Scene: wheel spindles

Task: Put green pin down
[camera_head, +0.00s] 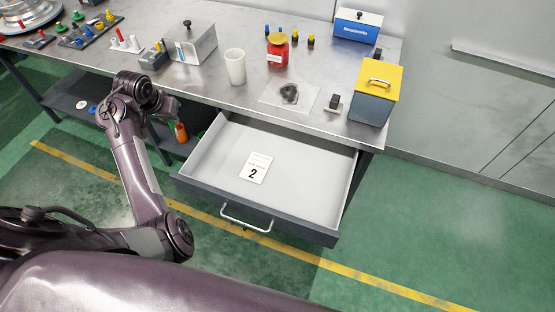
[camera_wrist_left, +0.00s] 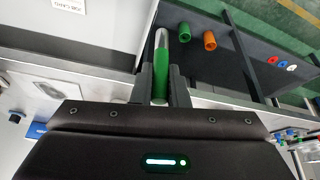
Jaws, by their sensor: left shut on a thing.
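The green pin (camera_wrist_left: 160,50) has a silver tip end and a green body in the left wrist view. My left gripper (camera_wrist_left: 160,78) is shut on its green part, with a dark finger on each side. The silver end sticks out beyond the fingers. In the head view my left gripper (camera_head: 172,106) is by the bench's front edge, left of the open drawer. The pin cannot be made out there. My right gripper is not in view.
The open drawer (camera_head: 205,160) holds a white card (camera_head: 255,168) marked 2. Green (camera_wrist_left: 184,32) and orange (camera_wrist_left: 210,41) cylinders stand on the lower dark shelf, near small coloured rings. A white cup (camera_head: 235,67), red jar (camera_head: 278,50) and yellow-lidded box (camera_head: 375,93) stand on the bench.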

